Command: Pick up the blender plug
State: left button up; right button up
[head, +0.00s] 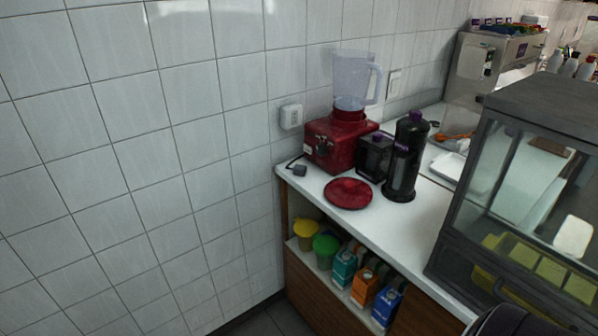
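The blender plug (299,170) is a small dark grey block lying on the left end of the white counter (416,218). A short dark cord runs from it toward the blender. The blender (340,143) has a red base with a clear jug on top and stands against the tiled wall, just right of the plug. A white wall socket (291,116) is on the tiles above the plug, with nothing seen plugged into it.
A red round lid (348,193) lies right of the plug, near the counter's front edge. A black container (375,157) and a tall black dispenser (406,158) stand farther right. A glass-fronted case (520,190) fills the right side. Cartons (364,287) sit on the shelf below.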

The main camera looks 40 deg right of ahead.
aim_at(299, 170)
jog(key=i+j+z, duration=0.1)
jog(key=z, duration=0.35)
jog(key=i+j+z, duration=0.15)
jog(key=z, duration=0.35)
jog(key=i+j, duration=0.05)
jog(key=i, duration=0.05)
